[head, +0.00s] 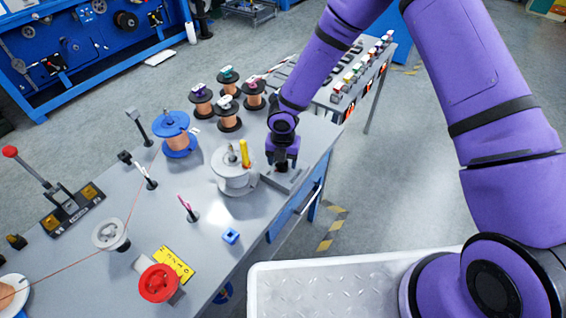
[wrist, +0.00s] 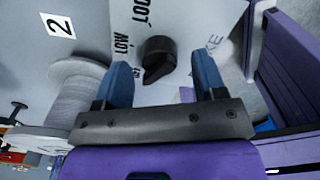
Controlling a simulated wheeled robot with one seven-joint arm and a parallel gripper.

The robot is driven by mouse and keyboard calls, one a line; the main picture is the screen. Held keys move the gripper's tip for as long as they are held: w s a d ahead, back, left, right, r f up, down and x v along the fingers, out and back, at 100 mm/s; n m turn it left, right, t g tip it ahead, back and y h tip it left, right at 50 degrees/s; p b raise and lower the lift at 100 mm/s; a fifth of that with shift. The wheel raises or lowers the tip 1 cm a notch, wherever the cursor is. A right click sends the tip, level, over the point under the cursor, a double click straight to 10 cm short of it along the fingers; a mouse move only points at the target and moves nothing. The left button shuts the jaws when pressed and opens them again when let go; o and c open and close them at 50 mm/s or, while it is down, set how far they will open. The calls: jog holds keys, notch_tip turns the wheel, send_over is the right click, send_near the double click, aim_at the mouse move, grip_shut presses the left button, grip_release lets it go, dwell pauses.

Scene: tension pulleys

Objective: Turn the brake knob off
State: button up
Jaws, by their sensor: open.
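The brake knob (wrist: 157,58) is a black round knob with a pointed grip on a grey panel in the wrist view. Lettering reading "LOW" and part of "BRAKE" is printed around it. My gripper (wrist: 165,75) is open, with one blue finger on each side of the knob and visible gaps to it. In the head view my gripper (head: 282,165) is over the right end of the grey table (head: 215,255), beside the white spool. The knob is hidden there behind my gripper.
A white spool (head: 232,172) with a yellow peg stands just left of my gripper; its grey-white side shows in the wrist view (wrist: 78,90). Several copper spools (head: 228,115) stand behind.

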notch_tip(320, 180, up, 9)
jog(key=shift+r, duration=0.2)
dwell(0.6)
jog(key=s+d+r+m+t+h, duration=0.1)
jog(key=s+d+r+m, duration=0.1)
jog(key=d+r+m, duration=0.9)
jog(key=s+d+r+m+t+h, duration=0.1)
jog(key=s+d+r+m+h, duration=0.2)
jog(key=d+r, duration=0.8)
jog(key=s+d+r+m+t+y, duration=0.1)
jog(key=s+d+r+m+y, duration=0.1)
jog(key=s+r+m, duration=0.6)
jog(key=s+d+r+m+t+y, duration=0.2)
jog(key=s+r+m, duration=0.6)
jog(key=s+m, duration=0.3)
jog(key=shift+s+d+r, duration=0.4)
jog(key=shift+s, duration=0.8)
